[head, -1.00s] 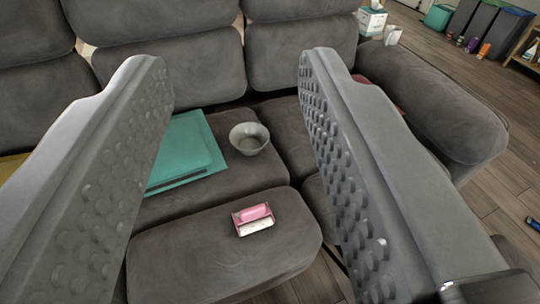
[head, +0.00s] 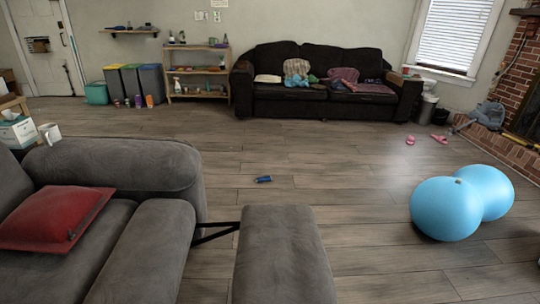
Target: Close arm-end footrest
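The grey arm-end footrest (head: 283,255) stands out from the grey sofa (head: 150,235) in the lower middle of the head view. A clear gap separates its padded panel from the seat front. A dark metal linkage (head: 217,231) spans that gap near the sofa's rounded arm (head: 115,165). The near end of the footrest is cut off by the bottom edge of the picture. My gripper is not in the present view, so its state and its place relative to the footrest do not show.
A red cushion (head: 52,218) lies on the sofa seat. Two touching light-blue balls (head: 446,208) rest on the floor at right. A small blue can-like item (head: 264,179) lies beyond the footrest. Wood floor (head: 365,255) is clear between footrest and balls.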

